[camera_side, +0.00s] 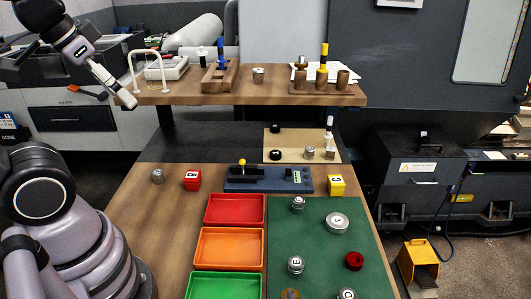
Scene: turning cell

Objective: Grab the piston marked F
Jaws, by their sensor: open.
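Several silver pistons are in view. On the green mat (320,275), one piston (298,204) stands at the back, another (295,265) stands further forward, and a third (347,294) is cut by the bottom edge. They bear dark letters on top, too small for me to tell surely which is F; the forward one reads like E or F. My gripper (122,97) is at the upper left, beside the raised shelf's left end, pointing down and right. It is open and holds nothing, well away from the mat.
Red (235,196), orange (229,228) and green (227,272) trays line the mat's left side. A blue fixture (268,186) lies behind, between red (192,180) and yellow (337,185) blocks. A wooden shelf (190,97) with parts and a white rail (131,62) stands at the back.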

